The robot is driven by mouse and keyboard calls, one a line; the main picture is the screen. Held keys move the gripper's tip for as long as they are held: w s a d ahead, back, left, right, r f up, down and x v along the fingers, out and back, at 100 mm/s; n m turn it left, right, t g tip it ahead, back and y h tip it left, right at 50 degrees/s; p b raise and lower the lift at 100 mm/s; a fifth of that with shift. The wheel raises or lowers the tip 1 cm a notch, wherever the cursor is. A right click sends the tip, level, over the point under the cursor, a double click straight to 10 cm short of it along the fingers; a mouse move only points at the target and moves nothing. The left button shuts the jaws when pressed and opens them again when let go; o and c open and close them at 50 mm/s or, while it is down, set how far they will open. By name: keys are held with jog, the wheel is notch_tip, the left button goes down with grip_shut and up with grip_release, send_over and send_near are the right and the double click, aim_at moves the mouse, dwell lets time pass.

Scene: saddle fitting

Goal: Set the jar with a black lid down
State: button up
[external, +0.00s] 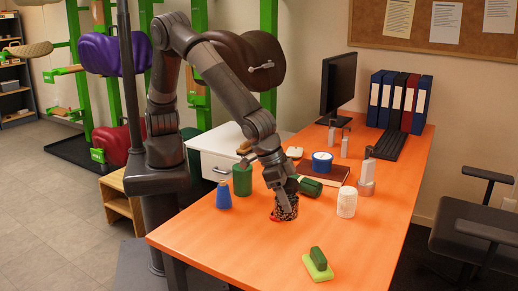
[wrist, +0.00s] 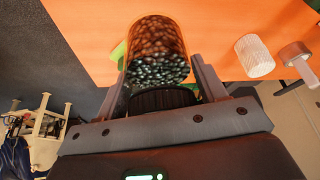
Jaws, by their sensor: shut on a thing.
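The jar with a black lid (wrist: 157,55) is between the two fingers of my gripper (wrist: 160,72) in the wrist view. It is clear, with brown and dark bean-like contents, and its black lid faces my palm. In the external view the jar (external: 287,211) is under my gripper (external: 285,197), lid end up and partly hidden by the fingers. It is over the front middle of the orange table (external: 215,236). I cannot tell whether its bottom touches the tabletop.
The table between is bare.

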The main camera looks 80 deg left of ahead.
aim_at(290, 182)
jog(key=shift+s+r, duration=0.2)
jog(key=shift+r, duration=0.35)
jog(key=r, duration=0.4)
jog(key=shift+w+a+r, duration=0.2)
jog(key=shift+w+a, duration=0.05)
jog(key=shift+a, duration=0.15)
jog(key=w+a+n+y, duration=0.2)
jog(key=w+a+n, duration=0.15)
jog(key=a, duration=0.55)
jog(key=w+a+n+y, duration=0.1)
jog(key=w+a+n, duration=0.3)
jog(key=a, duration=0.5)
jog(key=s+a+n+g+y, duration=0.2)
jog(key=a+n, duration=0.5)
jog(key=a, duration=0.5)
jog(key=s+a+n+g+y, duration=0.15)
jog(key=a+n, duration=0.45)
jog(key=a, duration=0.7)
jog(key=shift+t, duration=0.25)
jog(key=shift+s+d+f, duration=0.1)
jog(key=shift+f, duration=2.6)
jog(key=shift+s+d+f, duration=0.1)
jog(key=shift+f, duration=2.55)
jog(key=shift+s+d+f, duration=0.1)
jog(key=shift+f, duration=2.6)
